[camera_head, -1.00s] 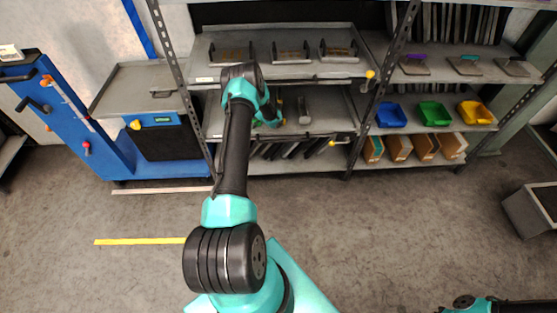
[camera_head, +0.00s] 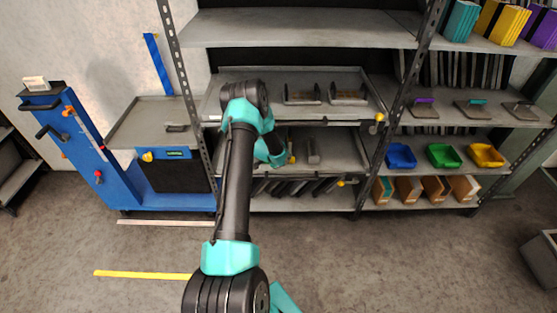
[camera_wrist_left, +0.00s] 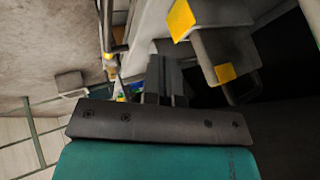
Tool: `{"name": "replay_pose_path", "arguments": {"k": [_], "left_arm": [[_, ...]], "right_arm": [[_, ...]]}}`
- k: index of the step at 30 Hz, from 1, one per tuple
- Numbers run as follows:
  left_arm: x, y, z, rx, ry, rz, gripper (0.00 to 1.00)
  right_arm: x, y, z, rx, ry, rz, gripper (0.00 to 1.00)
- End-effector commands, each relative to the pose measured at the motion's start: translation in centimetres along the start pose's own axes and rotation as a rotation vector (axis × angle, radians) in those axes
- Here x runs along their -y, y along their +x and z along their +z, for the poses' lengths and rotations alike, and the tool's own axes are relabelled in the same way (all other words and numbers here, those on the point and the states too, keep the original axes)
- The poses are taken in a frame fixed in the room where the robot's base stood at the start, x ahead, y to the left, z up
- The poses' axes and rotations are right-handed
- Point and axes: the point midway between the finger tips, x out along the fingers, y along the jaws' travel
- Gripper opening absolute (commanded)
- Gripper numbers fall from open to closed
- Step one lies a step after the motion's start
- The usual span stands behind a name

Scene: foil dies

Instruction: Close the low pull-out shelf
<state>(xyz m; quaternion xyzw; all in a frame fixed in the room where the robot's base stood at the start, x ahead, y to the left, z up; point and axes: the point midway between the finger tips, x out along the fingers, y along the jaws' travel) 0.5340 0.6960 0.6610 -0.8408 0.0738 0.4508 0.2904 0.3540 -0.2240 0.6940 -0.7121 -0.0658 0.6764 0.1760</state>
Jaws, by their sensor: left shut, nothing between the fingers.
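The low pull-out shelf (camera_head: 345,150) is a grey tray in the middle bay of the rack, below a wider tray. Its front edge has a dark rail with a yellow knob (camera_head: 341,183) near the right end. I cannot tell exactly how far it stands out. My left arm reaches over its left part. My left gripper (camera_head: 289,152) is over or beside this tray; contact is unclear. In the left wrist view its dark fingers (camera_wrist_left: 165,80) are together and empty, close to a grey piece with yellow-marked ends (camera_wrist_left: 215,50). My right gripper is out of view.
The upper tray (camera_head: 275,100) holds dark-handled dies and has a yellow knob (camera_head: 379,117). A dark die (camera_head: 313,150) stands on the low shelf. A perforated post (camera_head: 405,90) flanks the bay. A blue cart (camera_head: 150,190) stands left.

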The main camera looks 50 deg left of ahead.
Motion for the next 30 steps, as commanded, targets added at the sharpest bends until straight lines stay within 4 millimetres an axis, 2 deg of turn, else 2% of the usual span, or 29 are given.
{"name": "replay_pose_path", "arguments": {"k": [3, 8, 24, 27, 30], "left_arm": [[0.0, -1.7, 0.0, 0.0, 0.001, 0.0, 0.0], [0.0, -2.8, 0.0, 0.0, 0.001, 0.001, 0.0], [-0.1, -3.0, -0.1, 0.0, 0.0, 0.002, 0.0], [-0.8, -2.8, -0.6, -0.004, -0.012, 0.013, 0.0], [-2.8, -2.6, -2.1, -0.012, -0.049, 0.045, 0.0]], "right_arm": [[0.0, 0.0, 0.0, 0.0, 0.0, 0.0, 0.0], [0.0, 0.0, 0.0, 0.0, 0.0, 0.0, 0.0], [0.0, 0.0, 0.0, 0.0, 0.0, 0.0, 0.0], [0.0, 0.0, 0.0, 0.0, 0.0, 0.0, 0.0], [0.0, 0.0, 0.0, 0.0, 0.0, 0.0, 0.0]]}}
